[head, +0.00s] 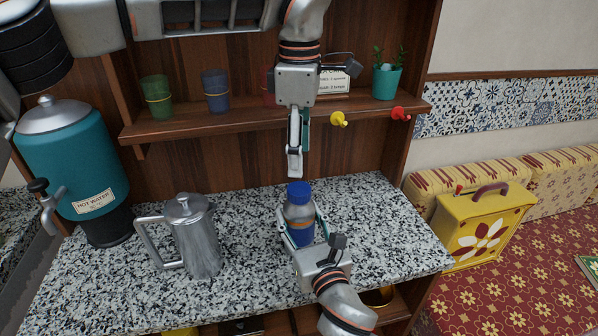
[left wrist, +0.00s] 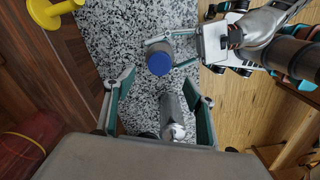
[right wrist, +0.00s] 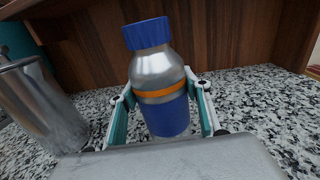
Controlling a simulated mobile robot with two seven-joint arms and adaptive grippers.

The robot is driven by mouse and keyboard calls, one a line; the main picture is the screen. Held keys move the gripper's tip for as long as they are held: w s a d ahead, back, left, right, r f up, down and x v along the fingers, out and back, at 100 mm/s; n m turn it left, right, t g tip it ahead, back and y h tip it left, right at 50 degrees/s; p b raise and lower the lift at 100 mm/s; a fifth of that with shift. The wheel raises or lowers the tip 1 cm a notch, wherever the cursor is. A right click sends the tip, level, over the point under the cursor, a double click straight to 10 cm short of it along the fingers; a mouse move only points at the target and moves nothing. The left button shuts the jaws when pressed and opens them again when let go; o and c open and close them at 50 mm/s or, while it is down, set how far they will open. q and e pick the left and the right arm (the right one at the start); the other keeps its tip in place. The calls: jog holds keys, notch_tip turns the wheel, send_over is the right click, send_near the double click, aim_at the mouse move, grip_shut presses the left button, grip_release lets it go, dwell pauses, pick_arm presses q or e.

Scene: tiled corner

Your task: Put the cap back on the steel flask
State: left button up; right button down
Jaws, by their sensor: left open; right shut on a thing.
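The steel flask (head: 299,212) has a blue lower body and an orange band, and stands on the speckled counter. The blue cap (head: 299,189) sits on its neck, level with the flask and with no visible gap in the right wrist view (right wrist: 147,33). My right gripper (head: 302,224) is shut around the flask (right wrist: 158,75) from the front, a finger on each side. My left gripper (head: 295,172) is open and empty, pointing down just above the cap. In the left wrist view the cap (left wrist: 159,64) shows near the fingertips.
A steel pot (head: 194,240) and a teal hot water urn (head: 75,165) stand left on the counter (head: 245,275). The shelf (head: 200,123) behind holds cups and a plant. Yellow (head: 338,119) and red (head: 400,113) knobs stick out near my left gripper. Counter right of the flask is clear.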

pick_arm(q)
jog(key=shift+r, duration=1.75)
pick_arm(e)
jog(key=c, duration=1)
grip_release()
jog(key=shift+o, duration=0.2)
jog(key=v, duration=1.2)
